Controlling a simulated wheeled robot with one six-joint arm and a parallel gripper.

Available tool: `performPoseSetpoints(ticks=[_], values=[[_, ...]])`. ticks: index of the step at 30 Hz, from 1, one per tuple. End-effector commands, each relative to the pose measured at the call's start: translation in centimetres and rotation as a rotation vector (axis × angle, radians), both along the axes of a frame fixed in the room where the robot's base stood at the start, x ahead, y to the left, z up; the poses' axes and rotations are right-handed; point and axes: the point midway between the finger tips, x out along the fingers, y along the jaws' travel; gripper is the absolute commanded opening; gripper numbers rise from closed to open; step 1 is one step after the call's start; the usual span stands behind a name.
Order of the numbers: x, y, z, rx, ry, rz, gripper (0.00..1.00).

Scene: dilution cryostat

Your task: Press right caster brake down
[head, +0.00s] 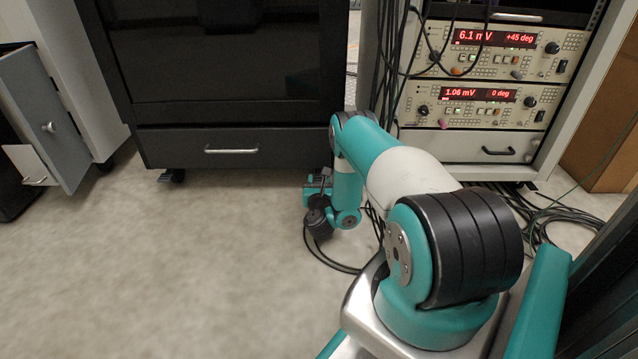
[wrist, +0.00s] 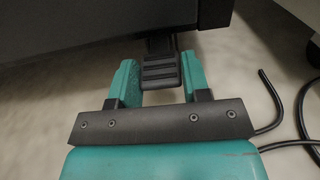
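The right caster brake (wrist: 160,70) is a black ribbed pedal under the lower edge of the black cabinet (head: 235,148), seen in the wrist view. My gripper (wrist: 158,78) is open, with one teal finger on each side of the pedal. The right finger looks very close to the pedal; a small gap shows at the left one. I cannot tell whether either touches. In the head view my gripper (head: 318,184) is low at the cabinet's right front corner, and my arm and gripper mostly hide the right caster there.
The cabinet's left caster (head: 171,175) shows at its other front corner. An instrument rack (head: 480,146) stands to the right. Black cables (head: 545,215) lie on the floor by the rack, and one cable (wrist: 275,105) runs right of my gripper. The floor at left is clear.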

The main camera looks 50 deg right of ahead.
Motion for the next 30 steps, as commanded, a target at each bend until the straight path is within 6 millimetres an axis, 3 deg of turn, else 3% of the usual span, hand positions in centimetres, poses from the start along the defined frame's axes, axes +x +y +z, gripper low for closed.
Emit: performPoseSetpoints(ticks=[1, 3, 26, 27, 30], values=[[-0.01, 0.01, -0.02, 0.0, 0.0, 0.0, 0.31], [-0.02, 0.01, -0.02, 0.0, 0.0, 0.0, 0.19], [-0.09, -0.11, -0.75, -0.082, -0.07, -0.004, 0.19], [-0.09, -0.11, -0.75, -0.082, -0.07, -0.004, 0.52], [-0.06, -0.09, -0.74, -0.082, -0.07, -0.003, 0.68]])
